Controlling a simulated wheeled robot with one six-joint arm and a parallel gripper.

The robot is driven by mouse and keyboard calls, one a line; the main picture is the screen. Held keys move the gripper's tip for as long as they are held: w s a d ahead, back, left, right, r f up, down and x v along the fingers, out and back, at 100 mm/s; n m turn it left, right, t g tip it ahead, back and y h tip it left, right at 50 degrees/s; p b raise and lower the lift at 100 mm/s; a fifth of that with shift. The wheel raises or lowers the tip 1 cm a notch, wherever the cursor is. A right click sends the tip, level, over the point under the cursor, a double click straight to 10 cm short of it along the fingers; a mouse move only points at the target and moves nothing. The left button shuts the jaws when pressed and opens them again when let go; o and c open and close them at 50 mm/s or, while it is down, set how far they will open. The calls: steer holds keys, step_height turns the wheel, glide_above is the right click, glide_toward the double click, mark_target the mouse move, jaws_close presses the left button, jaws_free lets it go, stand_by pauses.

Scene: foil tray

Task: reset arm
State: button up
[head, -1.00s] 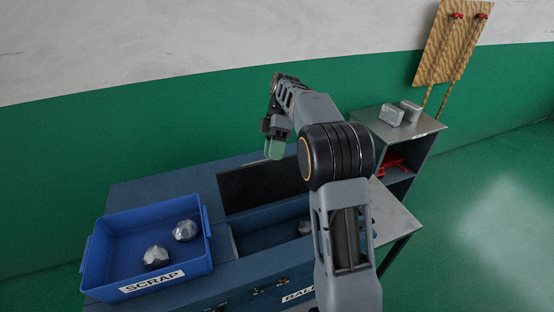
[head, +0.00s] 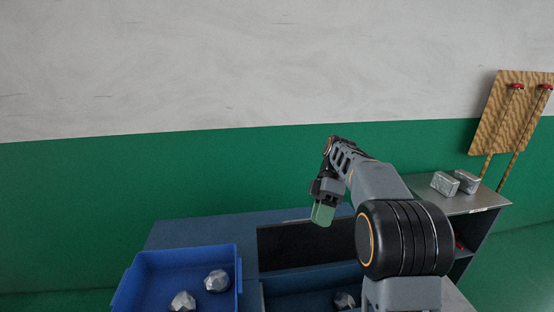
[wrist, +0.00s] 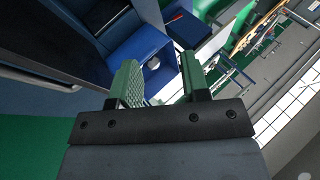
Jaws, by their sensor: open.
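My gripper (head: 322,214) is at the end of my raised arm, above the open dark bin of the blue bench, with its green fingers pointing down. In the wrist view my gripper (wrist: 160,85) shows its two green fingers apart with nothing between them. My arm is bent at the elbow, and its large black joint stands in the right half of the head view.
A blue tray (head: 125,297) with crumpled foil balls (head: 217,281) stands at the left of the bench. Another foil ball (head: 344,300) lies in the bench's bin (head: 285,282). Two foil blocks (head: 445,183) sit on the metal-topped shelf (head: 480,203) at the right.

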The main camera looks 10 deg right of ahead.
step_height(320, 180, down, 6)
steer(key=m+t+h, duration=0.2)
steer(key=m+t, duration=0.1)
steer(key=m, duration=0.6)
steer(key=s+r+m+t+h, duration=0.1)
steer(key=s+m+t, duration=0.6)
steer(key=s, duration=0.8)
steer(key=shift+a+t+h, duration=0.35)
steer(key=shift+t+h, duration=0.45)
